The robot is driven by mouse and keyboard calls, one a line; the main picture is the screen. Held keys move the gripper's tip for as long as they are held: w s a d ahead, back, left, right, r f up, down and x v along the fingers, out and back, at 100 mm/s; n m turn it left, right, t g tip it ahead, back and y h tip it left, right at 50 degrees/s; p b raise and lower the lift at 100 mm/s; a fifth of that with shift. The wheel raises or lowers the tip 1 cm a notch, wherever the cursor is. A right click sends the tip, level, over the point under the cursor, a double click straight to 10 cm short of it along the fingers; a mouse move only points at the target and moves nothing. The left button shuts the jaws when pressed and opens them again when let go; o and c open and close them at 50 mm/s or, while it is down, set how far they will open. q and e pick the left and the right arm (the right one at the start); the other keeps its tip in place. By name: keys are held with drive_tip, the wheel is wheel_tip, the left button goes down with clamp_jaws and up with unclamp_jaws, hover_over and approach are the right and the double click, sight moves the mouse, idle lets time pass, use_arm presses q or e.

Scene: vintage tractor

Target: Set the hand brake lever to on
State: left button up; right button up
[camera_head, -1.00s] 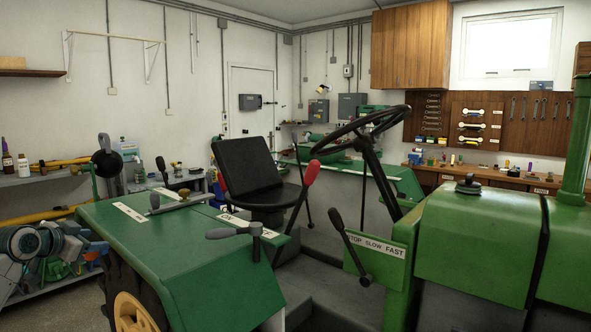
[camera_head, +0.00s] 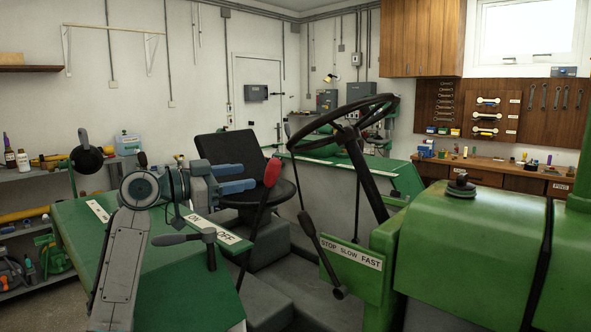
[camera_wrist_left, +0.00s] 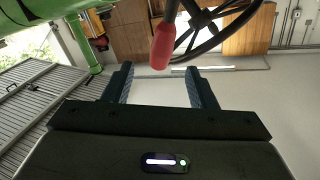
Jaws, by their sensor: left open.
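A tall dark lever with a red grip (camera_head: 272,172), which I take for the hand brake lever, stands between the seat and the green fender and leans right toward its top. A white plate marked ON and OFF (camera_head: 213,229) lies on the fender edge beside it. My left gripper (camera_head: 254,178) is open, its blue-grey fingers pointing right at the red grip. In the left wrist view the red grip (camera_wrist_left: 163,46) hangs just beyond the open fingers (camera_wrist_left: 160,72), roughly in line with the gap. I see no contact. My right gripper is not in view.
The steering wheel (camera_head: 345,121) and a black-knobbed lever (camera_head: 306,222) by the STOP SLOW FAST plate (camera_head: 350,256) stand to the right. The black seat (camera_head: 232,150) is behind the gripper.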

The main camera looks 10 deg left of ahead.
sight(267, 170)
use_arm(q)
drive_tip(key=p+x, duration=0.1)
drive_tip(key=x, duration=0.1)
drive_tip(key=p+x, duration=0.1)
drive_tip(key=x, duration=0.2)
drive_tip(key=p+x, duration=0.2)
drive_tip(key=x, duration=0.1)
drive_tip(key=shift+d+r, duration=0.1)
drive_tip(key=shift+r, duration=0.25)
drive_tip(key=shift+w+d+p, duration=0.15)
drive_tip(key=shift+w+p, duration=0.15)
drive_tip(key=shift+w+f, duration=0.1)
drive_tip(key=shift+d, duration=0.1)
drive_tip(key=shift+c, duration=0.4)
clamp_jaws()
drive_tip(key=shift+w, duration=0.1)
